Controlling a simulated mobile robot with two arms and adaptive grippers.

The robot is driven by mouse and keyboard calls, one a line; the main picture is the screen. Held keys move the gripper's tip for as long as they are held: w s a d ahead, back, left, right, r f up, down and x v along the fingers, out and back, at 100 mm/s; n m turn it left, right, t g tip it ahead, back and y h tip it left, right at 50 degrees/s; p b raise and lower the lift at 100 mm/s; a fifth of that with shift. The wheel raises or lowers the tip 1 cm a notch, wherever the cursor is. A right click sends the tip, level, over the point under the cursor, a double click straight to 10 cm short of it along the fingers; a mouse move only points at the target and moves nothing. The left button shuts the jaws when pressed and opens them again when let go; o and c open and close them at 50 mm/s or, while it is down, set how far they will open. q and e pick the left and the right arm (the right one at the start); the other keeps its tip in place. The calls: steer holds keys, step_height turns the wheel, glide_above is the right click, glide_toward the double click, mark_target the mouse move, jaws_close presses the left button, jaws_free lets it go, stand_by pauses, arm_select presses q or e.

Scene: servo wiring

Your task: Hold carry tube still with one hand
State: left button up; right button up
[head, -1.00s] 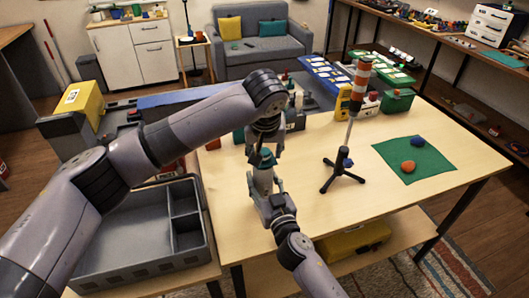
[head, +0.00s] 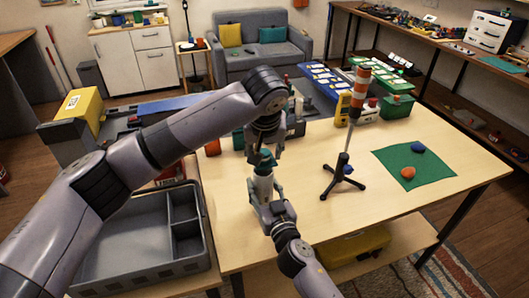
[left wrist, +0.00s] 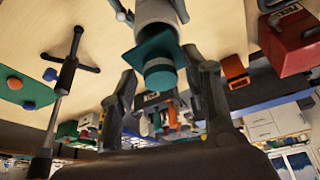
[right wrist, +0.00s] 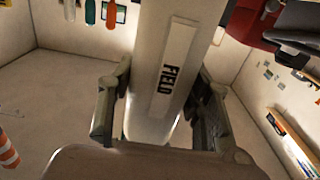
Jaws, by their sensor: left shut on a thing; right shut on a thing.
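The carry tube (head: 262,186) is a pale tube with a teal cap, held upright above the table's near-left part. In the right wrist view its white body (right wrist: 165,75) carries a FIELD label. My right gripper (head: 270,207) is shut on the tube's body, low down; its fingers lie on both sides of it in the right wrist view (right wrist: 160,110). My left gripper (head: 264,150) comes from above and is shut on the teal cap (left wrist: 160,72), between its fingers in the left wrist view (left wrist: 165,95). The exact finger contact on the cap is hard to see.
A striped pole on a black tripod (head: 343,175) stands right of the tube. A green mat (head: 425,180) holds an orange and a blue lump. A grey tray (head: 140,262) lies left. A yellow meter (head: 342,108) and green box (head: 397,105) stand behind. Tabletop between tripod and mat is clear.

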arm_select(q)
steer(key=shift+r, duration=0.15)
steer(key=shift+r, duration=1.85)
arm_select(e)
steer(key=o, duration=1.3)
